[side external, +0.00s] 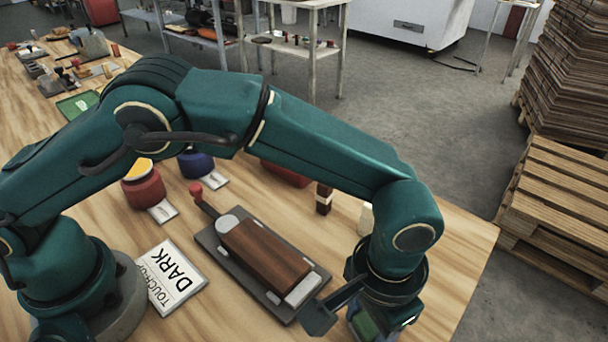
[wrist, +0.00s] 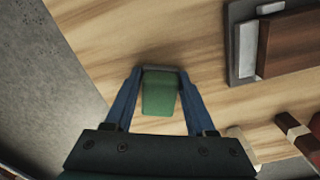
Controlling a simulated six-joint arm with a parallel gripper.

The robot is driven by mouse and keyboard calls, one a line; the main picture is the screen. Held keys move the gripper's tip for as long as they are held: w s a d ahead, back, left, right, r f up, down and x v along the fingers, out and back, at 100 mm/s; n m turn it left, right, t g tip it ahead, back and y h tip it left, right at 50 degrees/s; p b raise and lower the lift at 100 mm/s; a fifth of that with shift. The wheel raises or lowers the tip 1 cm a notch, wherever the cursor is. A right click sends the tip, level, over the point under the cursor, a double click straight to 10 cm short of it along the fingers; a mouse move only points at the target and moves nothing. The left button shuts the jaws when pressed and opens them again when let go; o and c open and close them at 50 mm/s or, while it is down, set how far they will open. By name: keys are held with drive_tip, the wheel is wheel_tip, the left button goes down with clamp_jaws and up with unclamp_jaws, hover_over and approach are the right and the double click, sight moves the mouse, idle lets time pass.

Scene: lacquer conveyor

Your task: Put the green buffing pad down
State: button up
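The green buffing pad (wrist: 160,96) has a grey edge and sits between the two fingers of my gripper (wrist: 160,78) in the wrist view. The fingertips appear to press on both sides of it. In the side external view the pad (side external: 362,323) shows partly at the bottom edge, below my wrist, over the front right of the wooden table (side external: 455,265). I cannot tell whether the pad touches the table.
A brown wooden block (side external: 265,255) lies on a dark grey fixture (side external: 208,240) left of my gripper. A dark bottle (side external: 324,198) and a pale bottle (side external: 366,219) stand behind. A "DARK" card (side external: 172,278) lies left. Bare table surrounds the pad; its edge is near.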

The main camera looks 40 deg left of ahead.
sight(369, 324)
drive_tip(key=shift+a+f, duration=0.2)
drive_tip(key=shift+f, duration=0.4)
drive_tip(key=shift+r, duration=0.15)
drive_tip(key=r, duration=1.1)
drive_tip(key=shift+d+r, duration=0.2)
drive_tip(key=shift+r, duration=0.15)
drive_tip(key=w+a+r+n+t+h, duration=0.1)
drive_tip(key=a+r, duration=0.4)
drive_tip(key=a, duration=0.3)
drive_tip(key=a+r+n+t, duration=0.1)
drive_tip(key=a+r+t, duration=0.1)
drive_tip(key=a+r, duration=0.45)
drive_tip(key=s+a+f+n+t, duration=0.1)
drive_tip(key=s+a+f, duration=0.2)
drive_tip(key=a, duration=0.3)
drive_tip(key=s+a+f+n+t+y, duration=0.1)
drive_tip(key=s+a+f, duration=0.2)
drive_tip(key=s+a, duration=0.2)
drive_tip(key=shift+a+f+t, duration=0.3)
drive_tip(key=shift+a, duration=0.2)
